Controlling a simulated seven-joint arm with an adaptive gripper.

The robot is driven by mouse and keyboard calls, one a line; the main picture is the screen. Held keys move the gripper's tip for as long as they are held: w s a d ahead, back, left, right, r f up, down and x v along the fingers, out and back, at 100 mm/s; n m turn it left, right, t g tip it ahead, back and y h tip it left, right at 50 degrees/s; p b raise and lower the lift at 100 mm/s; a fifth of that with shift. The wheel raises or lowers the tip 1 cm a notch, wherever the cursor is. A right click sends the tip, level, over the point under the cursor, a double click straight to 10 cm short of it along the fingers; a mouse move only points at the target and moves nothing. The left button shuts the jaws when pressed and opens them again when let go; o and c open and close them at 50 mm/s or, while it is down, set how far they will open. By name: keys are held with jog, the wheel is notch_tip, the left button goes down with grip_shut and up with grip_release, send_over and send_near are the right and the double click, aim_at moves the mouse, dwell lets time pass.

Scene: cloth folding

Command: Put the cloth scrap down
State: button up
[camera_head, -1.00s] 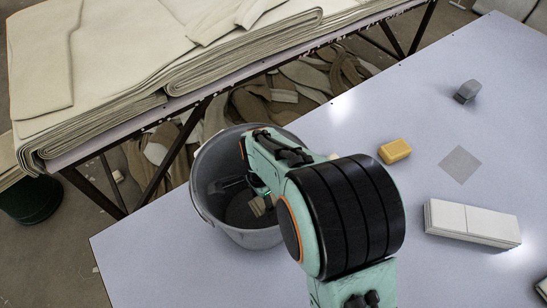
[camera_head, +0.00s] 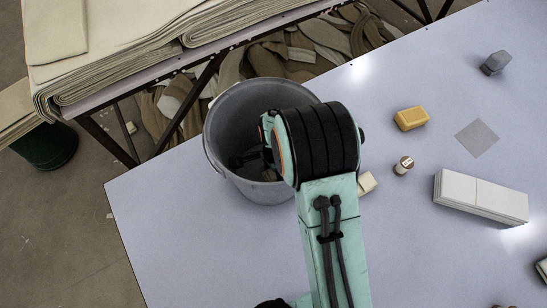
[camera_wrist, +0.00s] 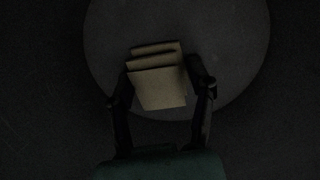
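The cloth scrap, a small beige folded piece (camera_wrist: 160,88), is down inside the grey bucket (camera_head: 212,130) in the dim wrist view. My gripper (camera_wrist: 160,68) reaches into the bucket. Its two dark fingers stand apart, one on each side of the scrap, close to its edges. I cannot tell whether they press on it or whether the scrap rests on the bucket floor. In the head view my wrist covers the bucket's right side and the scrap is hidden.
Right of the bucket are a beige block (camera_head: 367,183), a small round-topped item (camera_head: 404,165), a yellow block (camera_head: 411,118), a grey square (camera_head: 477,138), a white stack (camera_head: 481,196) and a grey object (camera_head: 495,63). A bench with layered cloth (camera_head: 130,50) stands upper left.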

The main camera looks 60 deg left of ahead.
jog(key=shift+o, duration=0.7)
notch_tip(320, 180, up, 12)
jog(key=shift+r, duration=0.2)
dwell(0.3)
